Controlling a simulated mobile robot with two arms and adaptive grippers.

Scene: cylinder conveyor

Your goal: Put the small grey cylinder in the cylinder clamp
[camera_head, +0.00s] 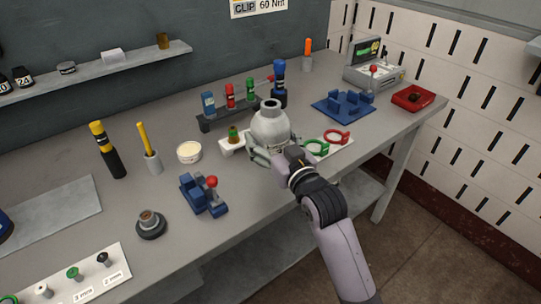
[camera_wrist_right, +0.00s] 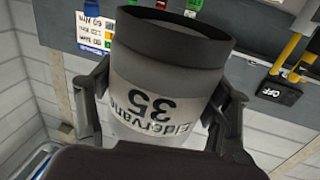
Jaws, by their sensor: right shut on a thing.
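The small grey cylinder (camera_head: 271,122) has a narrow neck on top and is held above the bench. A blue device with a red ball knob (camera_head: 203,194), perhaps the cylinder clamp, stands on the bench left of and nearer than the cylinder. A blue fixture (camera_head: 343,106) stands farther right. My left gripper is not in view.
The grey bench (camera_head: 250,215) holds a rack of small coloured bottles (camera_head: 228,119), a white tub (camera_head: 189,152), a black round part (camera_head: 150,224), a white tray with red and green rings (camera_head: 345,148) and a red tray (camera_head: 412,98). The bench front beside the blue device is clear.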

